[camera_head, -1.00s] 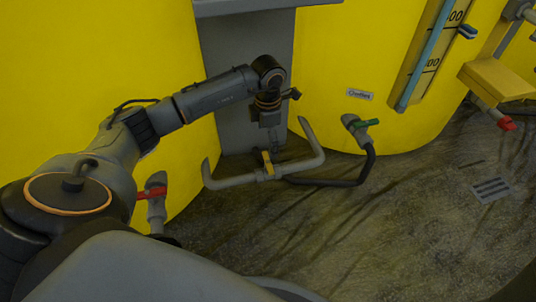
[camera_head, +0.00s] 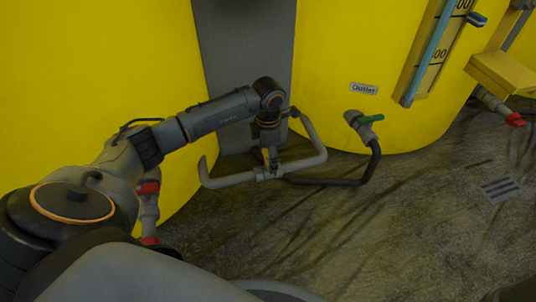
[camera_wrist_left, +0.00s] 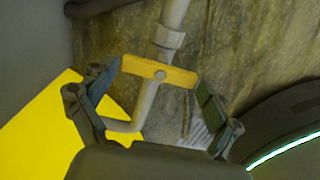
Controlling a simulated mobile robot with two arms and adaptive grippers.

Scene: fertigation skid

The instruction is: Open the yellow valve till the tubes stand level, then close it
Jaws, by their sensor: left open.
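The yellow valve handle (camera_wrist_left: 158,72) lies crosswise over the grey pipe in the left wrist view, between the spread fingers of my left gripper (camera_wrist_left: 156,85). In the head view my left gripper (camera_head: 269,156) is down at the middle of the grey pipe (camera_head: 231,180) and hides most of the valve. One blue level tube (camera_head: 430,48) with a marked scale shows on the right tank; its liquid level cannot be read. My right gripper is out of view.
A green-handled valve (camera_head: 370,119) with a dark hose stands below the Outlet label (camera_head: 363,89). Red-handled fittings (camera_head: 149,188) stand at left, near my arm. A yellow block (camera_head: 502,72) juts out at right. The floor in front is clear.

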